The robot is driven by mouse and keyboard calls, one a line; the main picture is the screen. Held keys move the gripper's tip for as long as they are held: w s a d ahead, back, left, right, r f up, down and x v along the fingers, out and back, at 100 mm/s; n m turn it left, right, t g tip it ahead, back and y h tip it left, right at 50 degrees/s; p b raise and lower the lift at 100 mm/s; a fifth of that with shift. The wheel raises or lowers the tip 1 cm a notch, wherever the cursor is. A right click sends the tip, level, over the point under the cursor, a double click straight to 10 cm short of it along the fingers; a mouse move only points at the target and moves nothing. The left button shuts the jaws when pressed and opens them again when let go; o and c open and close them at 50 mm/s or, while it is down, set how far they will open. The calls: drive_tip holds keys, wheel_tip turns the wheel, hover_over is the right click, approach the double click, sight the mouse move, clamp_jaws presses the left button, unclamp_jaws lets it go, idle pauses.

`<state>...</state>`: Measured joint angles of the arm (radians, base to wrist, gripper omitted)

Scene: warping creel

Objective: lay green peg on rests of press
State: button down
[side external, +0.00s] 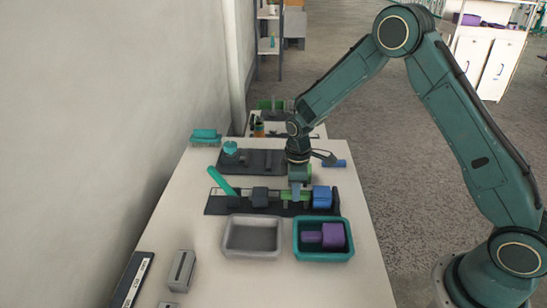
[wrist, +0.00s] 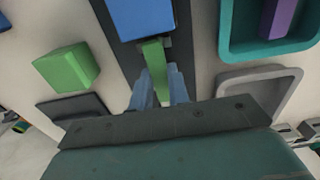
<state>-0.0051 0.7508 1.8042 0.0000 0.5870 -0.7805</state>
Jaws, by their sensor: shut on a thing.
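The green peg (side external: 304,196) lies level along the press, between a dark block (side external: 260,195) and a blue block (side external: 322,197). My gripper (side external: 296,195) points down and is shut on the peg. In the wrist view, the peg (wrist: 156,70) runs between the two pale blue fingers (wrist: 160,92), its far end close to the blue block (wrist: 141,18). The press (side external: 222,204) has a long dark base and a teal lever (side external: 222,180) tilted up at its left end. The fingers hide the peg's middle, and I cannot tell whether it touches the rests.
A grey tray (side external: 252,252), empty, and a teal tray (side external: 323,257) holding purple parts (side external: 333,236) stand in front of the press. A dark plate (side external: 262,168) lies behind it. A green block (wrist: 67,68) shows beside the press in the wrist view. The table's front middle is clear.

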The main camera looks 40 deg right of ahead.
drive_tip(key=shift+f, duration=0.3)
idle(0.7)
drive_tip(key=c, duration=1)
unclamp_jaws()
drive_tip(key=shift+r, duration=0.1)
drive_tip(key=shift+r, duration=3.4)
drive_tip(key=shift+r, duration=0.1)
drive_tip(key=shift+r, duration=6.85)
